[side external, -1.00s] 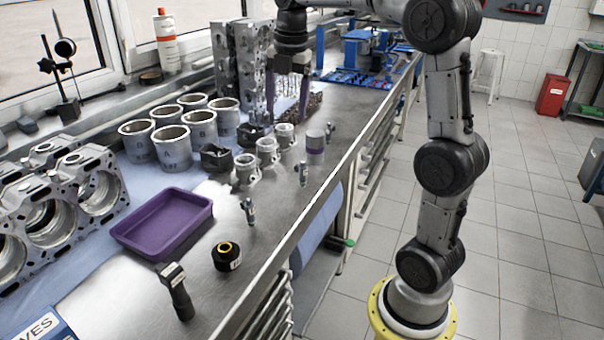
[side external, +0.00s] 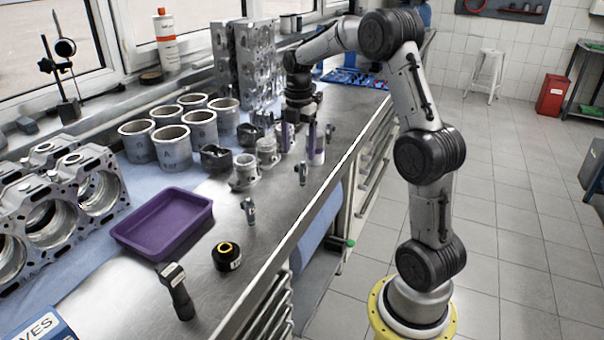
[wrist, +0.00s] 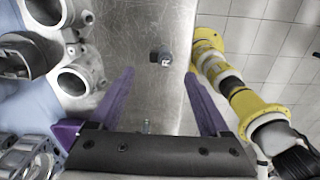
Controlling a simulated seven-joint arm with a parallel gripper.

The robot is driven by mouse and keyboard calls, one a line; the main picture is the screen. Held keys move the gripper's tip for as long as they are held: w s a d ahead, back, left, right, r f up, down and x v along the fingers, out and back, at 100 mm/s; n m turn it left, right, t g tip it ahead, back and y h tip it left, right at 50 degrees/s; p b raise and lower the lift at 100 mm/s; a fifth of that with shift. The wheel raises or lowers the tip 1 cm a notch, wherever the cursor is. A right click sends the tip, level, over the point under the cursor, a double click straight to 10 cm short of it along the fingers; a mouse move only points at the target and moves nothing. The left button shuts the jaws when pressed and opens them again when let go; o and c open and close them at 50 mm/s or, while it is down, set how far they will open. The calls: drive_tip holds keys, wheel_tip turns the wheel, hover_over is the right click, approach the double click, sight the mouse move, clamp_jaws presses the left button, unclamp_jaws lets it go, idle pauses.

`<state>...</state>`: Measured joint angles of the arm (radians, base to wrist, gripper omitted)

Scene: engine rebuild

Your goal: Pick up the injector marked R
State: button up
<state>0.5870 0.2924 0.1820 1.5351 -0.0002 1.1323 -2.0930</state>
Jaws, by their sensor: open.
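Several small metal injectors stand along the bench's front edge. In the side external view, one (side external: 249,210) is nearest the camera, another (side external: 303,173) is in the middle and a third (side external: 330,132) is farther back. I cannot read an R on any of them. My gripper (side external: 299,138) is open and empty, above the bench near the pistons, with purple fingers pointing down. In the wrist view, an injector (wrist: 160,57) shows just beyond and between the fingertips (wrist: 159,75), apart from them. Another (wrist: 146,127) is partly hidden by the gripper body.
Pistons (side external: 245,172) stand left of the injectors, with cylinder liners (side external: 172,148) behind. A purple tray (side external: 122,240), a black ring-topped part (side external: 227,256) and a dark handled tool (side external: 178,290) lie nearer the camera.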

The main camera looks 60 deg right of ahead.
sight(301, 174)
drive_tip(key=shift+s+d+f, duration=0.1)
drive_tip(key=shift+d+f, duration=0.1)
drive_tip(key=shift+f, duration=1.15)
drive_tip(key=shift+d+f, duration=0.15)
drive_tip(key=shift+f, duration=1.15)
clamp_jaws()
